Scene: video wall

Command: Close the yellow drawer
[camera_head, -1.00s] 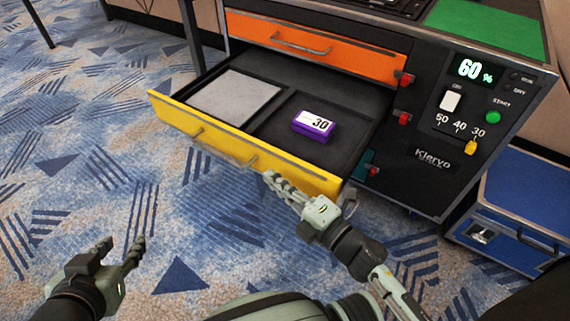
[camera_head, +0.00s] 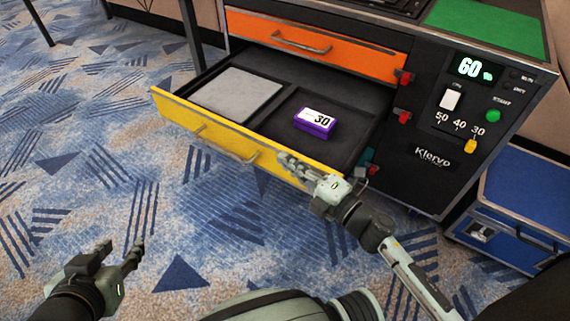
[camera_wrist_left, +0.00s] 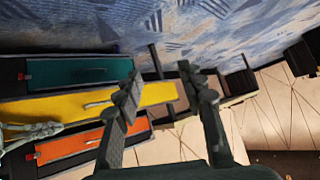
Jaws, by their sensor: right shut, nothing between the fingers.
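The yellow drawer (camera_head: 240,142) stands open, pulled out from the black cabinet below the orange drawer. A purple box marked 30 (camera_head: 314,122) lies in its right compartment, and a flat grey pad (camera_head: 238,94) lies in its left one. My right gripper (camera_head: 290,163) is shut and empty, at the right part of the yellow front. I cannot tell if it touches. My left gripper (camera_head: 125,254) is open and empty over the carpet, apart from the drawer. The yellow front also shows in the left wrist view (camera_wrist_left: 70,105), beyond the open fingers.
The orange drawer (camera_head: 310,45) above is shut. The cabinet's panel (camera_head: 465,105) at right shows 60 %, a switch, a green button and a slider. A blue case (camera_head: 515,205) stands at the right. The carpet at left is clear.

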